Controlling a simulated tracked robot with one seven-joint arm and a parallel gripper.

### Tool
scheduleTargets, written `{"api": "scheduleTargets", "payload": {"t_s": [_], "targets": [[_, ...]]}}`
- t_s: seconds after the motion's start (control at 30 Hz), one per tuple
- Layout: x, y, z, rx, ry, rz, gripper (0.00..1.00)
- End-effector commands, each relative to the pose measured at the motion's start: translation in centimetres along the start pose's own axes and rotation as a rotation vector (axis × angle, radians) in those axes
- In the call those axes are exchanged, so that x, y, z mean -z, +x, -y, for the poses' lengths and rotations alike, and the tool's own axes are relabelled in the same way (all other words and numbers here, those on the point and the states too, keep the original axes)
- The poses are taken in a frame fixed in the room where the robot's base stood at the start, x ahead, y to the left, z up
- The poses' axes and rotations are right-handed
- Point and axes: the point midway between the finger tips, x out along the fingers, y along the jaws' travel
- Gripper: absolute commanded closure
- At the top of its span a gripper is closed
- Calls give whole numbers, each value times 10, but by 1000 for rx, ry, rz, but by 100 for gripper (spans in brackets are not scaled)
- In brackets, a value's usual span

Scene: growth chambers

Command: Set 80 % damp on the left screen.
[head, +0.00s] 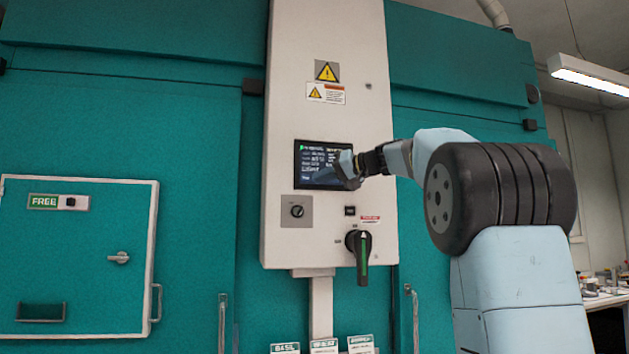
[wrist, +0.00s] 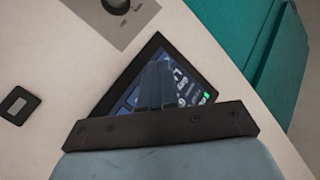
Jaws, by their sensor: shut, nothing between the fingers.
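A dark screen (head: 312,172) with small white and green text is set in a white control cabinet. It is the only screen in view, and its text is too small to read. My gripper (head: 347,170) is shut and empty, at the right part of the screen and covering some of it. I cannot tell whether the fingertips touch the glass. In the wrist view the screen (wrist: 195,75) looks tilted, with its lower part hidden behind my gripper's body. The closed fingers (wrist: 155,78) reach over its face.
Below the screen are a round knob (head: 297,211), a small black switch (head: 350,211) and a large rotary handle (head: 363,255). Warning labels (head: 326,82) are above. A teal door marked FREE (head: 80,255) is at left. Small signs (head: 324,346) stand below.

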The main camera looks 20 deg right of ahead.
Motion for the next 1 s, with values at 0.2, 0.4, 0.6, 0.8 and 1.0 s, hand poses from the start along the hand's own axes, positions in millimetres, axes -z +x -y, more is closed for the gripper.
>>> {"api": "scheduleTargets", "payload": {"t_s": [0.2,0.4,0.6,0.8,1.0], "targets": [[4,4,-2,1,0,0,100],[4,4,-2,0,0,0,100],[4,5,-2,0,0,0,100],[5,6,-3,1,0,0,100],[6,7,-4,1,0,1,100]]}}
